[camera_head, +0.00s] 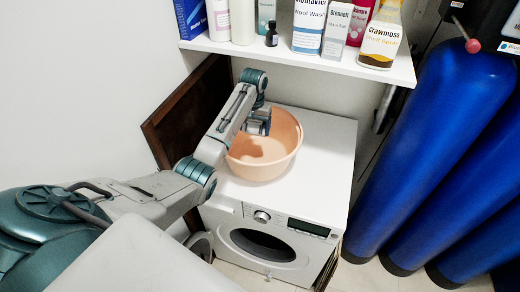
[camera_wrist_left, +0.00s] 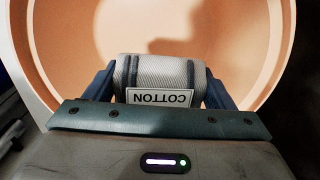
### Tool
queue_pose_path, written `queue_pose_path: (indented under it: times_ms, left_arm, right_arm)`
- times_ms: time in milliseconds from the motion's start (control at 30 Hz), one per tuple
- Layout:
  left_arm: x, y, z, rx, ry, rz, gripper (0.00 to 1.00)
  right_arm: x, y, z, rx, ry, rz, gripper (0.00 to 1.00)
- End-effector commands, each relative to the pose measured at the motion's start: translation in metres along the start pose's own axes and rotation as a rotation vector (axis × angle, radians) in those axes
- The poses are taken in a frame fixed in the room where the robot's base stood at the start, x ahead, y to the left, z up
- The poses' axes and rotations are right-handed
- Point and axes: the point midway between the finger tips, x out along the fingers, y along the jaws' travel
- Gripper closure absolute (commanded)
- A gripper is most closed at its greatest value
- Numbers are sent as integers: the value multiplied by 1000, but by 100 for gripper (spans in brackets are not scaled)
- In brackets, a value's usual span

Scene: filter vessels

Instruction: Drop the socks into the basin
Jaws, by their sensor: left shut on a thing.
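A peach basin (camera_head: 262,165) stands on top of the white washing machine. My left gripper (camera_head: 258,124) is over the basin, near its back left side. In the left wrist view my left gripper (camera_wrist_left: 158,92) is shut on the rolled grey socks (camera_wrist_left: 165,72), which have dark stripes and a label reading COTTON. The basin (camera_wrist_left: 268,60) fills most of that view behind the socks, and its visible inside looks empty. In the head view the socks are hidden by the gripper. My right gripper is not in view.
The washing machine (camera_head: 325,165) has a bare white top to the right of the basin. A shelf (camera_head: 270,54) with bottles and boxes hangs above and behind. Tall blue vessels (camera_head: 440,140) stand at the right. A dark brown panel (camera_head: 185,110) is at the left.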

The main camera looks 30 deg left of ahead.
Motion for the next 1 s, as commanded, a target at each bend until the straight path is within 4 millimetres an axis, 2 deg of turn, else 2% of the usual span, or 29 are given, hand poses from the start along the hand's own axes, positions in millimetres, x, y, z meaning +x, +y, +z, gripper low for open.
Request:
queue_pose_path:
  times_ms: [133,433,467,567,833,1000]
  left_arm:
    - [8,0,0,1,0,0,46]
    - [10,0,0,1,1,0,46]
    - [10,0,0,1,1,0,19]
    - [10,0,0,1,1,0,0]
    - [8,0,-1,0,2,0,0]
    - [-10,-4,-11,-1,4,1,0]
  right_arm:
    - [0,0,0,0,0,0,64]
    - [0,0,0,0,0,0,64]
    - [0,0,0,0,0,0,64]
    - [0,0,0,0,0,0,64]
    - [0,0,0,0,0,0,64]
    - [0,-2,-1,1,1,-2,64]
